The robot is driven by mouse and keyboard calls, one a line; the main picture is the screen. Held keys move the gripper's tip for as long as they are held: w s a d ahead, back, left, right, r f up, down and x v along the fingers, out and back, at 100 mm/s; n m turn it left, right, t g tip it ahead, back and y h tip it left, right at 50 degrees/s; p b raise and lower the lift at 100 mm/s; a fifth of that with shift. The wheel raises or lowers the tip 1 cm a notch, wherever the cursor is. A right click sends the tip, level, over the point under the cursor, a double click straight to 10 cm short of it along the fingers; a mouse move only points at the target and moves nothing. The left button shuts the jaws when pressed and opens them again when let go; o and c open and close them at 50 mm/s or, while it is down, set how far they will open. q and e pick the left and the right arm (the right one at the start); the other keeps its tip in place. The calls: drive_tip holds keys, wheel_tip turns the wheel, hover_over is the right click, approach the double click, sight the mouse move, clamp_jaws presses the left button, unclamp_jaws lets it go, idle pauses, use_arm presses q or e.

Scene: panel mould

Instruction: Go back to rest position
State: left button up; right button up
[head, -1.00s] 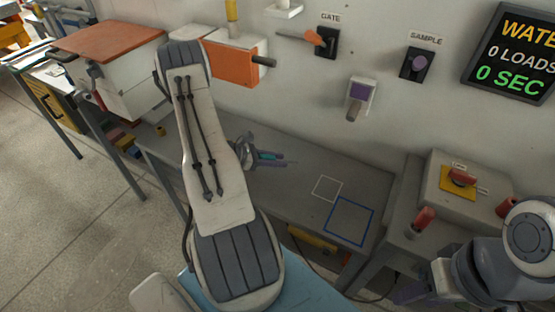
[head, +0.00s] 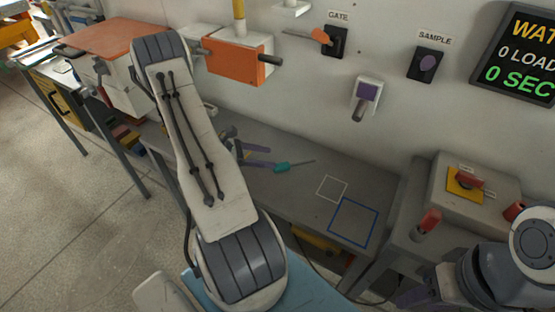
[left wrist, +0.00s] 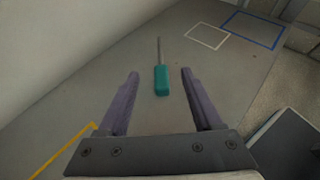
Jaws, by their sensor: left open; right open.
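My left gripper (head: 262,156) is open and empty over the grey bench, its purple fingers partly hidden by my left arm. A screwdriver with a teal handle (head: 283,168) and thin shaft lies on the bench just right of the fingertips. In the left wrist view the open left gripper (left wrist: 158,75) has the teal screwdriver (left wrist: 161,82) ahead, lined up between its fingers but apart from them. My right gripper (head: 415,296) is only partly seen at the bottom right, below my right arm.
The grey bench (head: 290,195) carries a white square outline (head: 332,188) and a blue one (head: 353,221), both empty. An orange-fronted box (head: 236,65), GATE lever (head: 325,38) and SAMPLE switch (head: 427,63) are on the wall. A control box (head: 480,190) stands at right.

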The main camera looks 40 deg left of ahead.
use_arm(q)
drive_tip(key=v, duration=0.4)
drive_tip(key=shift+s, duration=0.15)
drive_tip(key=shift+r, duration=0.1)
drive_tip(key=w+d+r+m+g, duration=0.1)
drive_tip(key=d+r+m+g, duration=0.3)
drive_tip(key=d, duration=0.5)
drive_tip(key=w+d+r+m+g+h+p, duration=0.1)
drive_tip(key=w+d+r+m+g, duration=0.15)
drive_tip(key=d+m, duration=0.55)
drive_tip(key=w+d+r+m+g, duration=0.1)
drive_tip(key=d+r+m+g, duration=0.35)
drive_tip(key=d, duration=0.45)
drive_tip(key=s+d+r+m+y, duration=0.3)
drive_tip(key=s+d+m, duration=0.5)
drive_tip(key=m, duration=0.2)
drive_tip(key=s+d+r+m+y+p, duration=0.1)
drive_tip(key=s+d+r+m+y, duration=0.2)
drive_tip(key=s+d+m, duration=0.5)
drive_tip(key=shift+r+m+y, duration=0.4)
drive_tip(key=shift+r+m, duration=0.3)
drive_tip(key=shift+m, duration=0.55)
